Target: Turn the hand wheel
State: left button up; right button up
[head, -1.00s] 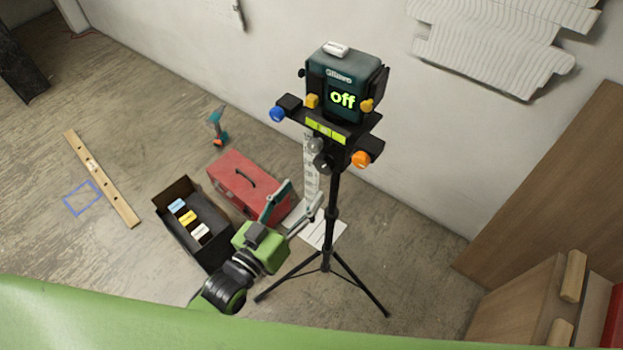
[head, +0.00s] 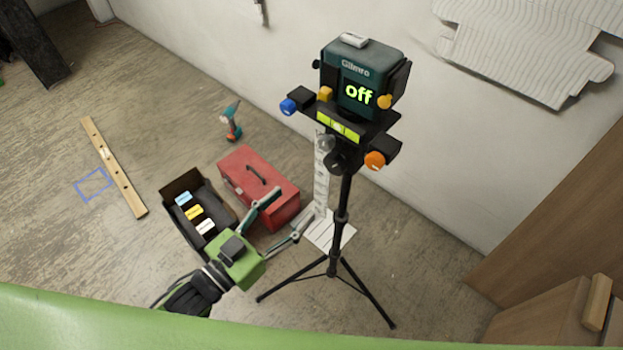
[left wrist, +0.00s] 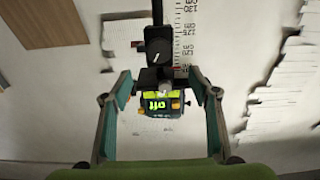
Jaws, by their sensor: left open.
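A dark teal device (head: 361,70) with a green "off" display stands on a black tripod (head: 341,215). Below its yellow-green level strip is a round black knob (head: 337,161) with a pale mark. A blue knob (head: 289,106) and an orange knob (head: 375,160) sit at the sides; I cannot tell which one is the hand wheel. My left gripper (head: 294,208) is open and empty, below and left of the knobs, apart from them. In the left wrist view, the black knob (left wrist: 158,51) and the device (left wrist: 158,103) show between and beyond the open fingers (left wrist: 160,82).
A red toolbox (head: 280,213) and a black box (head: 183,234) with coloured packs stand on the floor behind my left gripper. A drill (head: 231,122) and a wooden level (head: 113,165) lie farther left. Tripod legs spread in front. Wooden furniture (head: 560,310) is at right.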

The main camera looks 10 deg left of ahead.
pick_arm(q)
jog(key=w, duration=0.1)
jog(key=p, duration=0.2)
send_near(332, 168)
jog(key=x, duration=0.3)
jog(key=p+x, duration=0.1)
jog(key=x, duration=0.4)
jog(key=shift+w, duration=0.1)
jog(key=shift+w+d, duration=0.35)
jog(key=shift+w, duration=0.1)
pick_arm(e)
jog(key=shift+w+r, duration=0.25)
jog(key=shift+r, duration=0.4)
jog(key=shift+w+r, duration=0.2)
jog(key=shift+r, duration=0.4)
pick_arm(q)
jog(key=shift+m, duration=0.3)
jog(key=c, duration=1.1)
pick_arm(e)
jog(key=shift+s+d, duration=0.1)
jog(key=shift+s, duration=0.1)
